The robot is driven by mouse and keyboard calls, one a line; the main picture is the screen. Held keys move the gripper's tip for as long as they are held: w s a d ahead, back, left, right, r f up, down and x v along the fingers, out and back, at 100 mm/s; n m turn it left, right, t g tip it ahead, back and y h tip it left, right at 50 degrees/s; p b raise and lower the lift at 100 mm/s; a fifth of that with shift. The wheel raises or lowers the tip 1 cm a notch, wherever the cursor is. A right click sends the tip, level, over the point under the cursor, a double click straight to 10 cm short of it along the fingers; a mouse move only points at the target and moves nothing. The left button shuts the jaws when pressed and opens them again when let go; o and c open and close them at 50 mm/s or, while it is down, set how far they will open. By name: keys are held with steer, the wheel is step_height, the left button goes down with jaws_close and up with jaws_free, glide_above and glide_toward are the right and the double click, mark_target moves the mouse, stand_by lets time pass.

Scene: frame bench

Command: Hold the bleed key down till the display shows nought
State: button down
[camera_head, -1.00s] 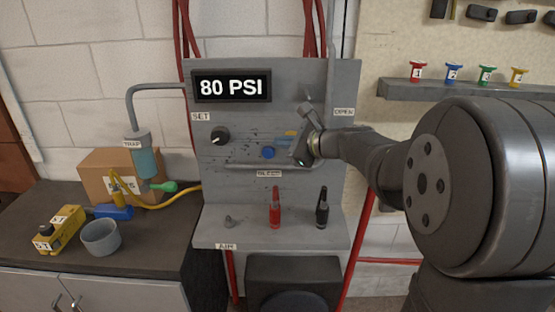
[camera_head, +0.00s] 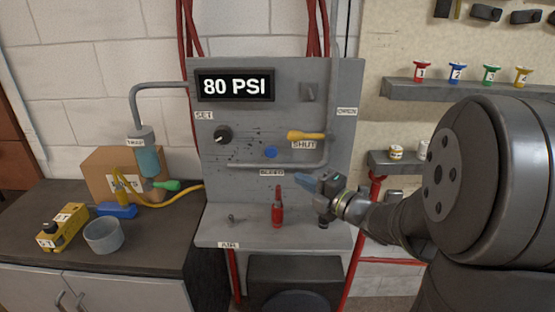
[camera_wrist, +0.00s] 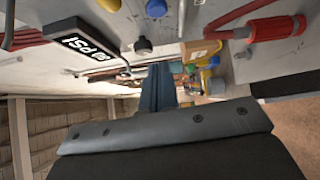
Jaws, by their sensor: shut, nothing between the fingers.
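The bleed key is a round blue button (camera_head: 270,152) on the grey panel, above the BLEED label. It stands out unpressed as far as I can see; it also shows at the top edge of the wrist view (camera_wrist: 156,8). The display (camera_head: 236,86) reads 80 PSI. My gripper (camera_head: 304,182) is in front of the panel, below and right of the button and apart from it. Its blue fingers are shut and empty, pointing left; they show in the wrist view (camera_wrist: 158,88).
A yellow valve lever (camera_head: 306,135) lies level above the SHUT label. A red-handled tool (camera_head: 277,210) stands on the panel shelf; a black one beside it is mostly hidden by my gripper. A black SET knob (camera_head: 222,134) is left of the button. The counter stands at left.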

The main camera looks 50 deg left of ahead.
steer(key=shift+d+f+m, duration=0.15)
steer(key=shift+d+m, duration=0.05)
steer(key=shift+m, duration=0.3)
glide_toward(274, 153)
steer(key=s+a, duration=0.4)
steer(key=s, duration=0.1)
steer(key=shift+w+a, duration=1.6)
steer(key=shift+w, duration=0.15)
steer(key=shift+w+a, duration=0.5)
steer(key=shift+w, duration=0.05)
steer(key=shift+w+r, duration=0.15)
steer(key=shift+r, duration=0.05)
steer(key=shift+a+f, duration=0.1)
stand_by(0.3)
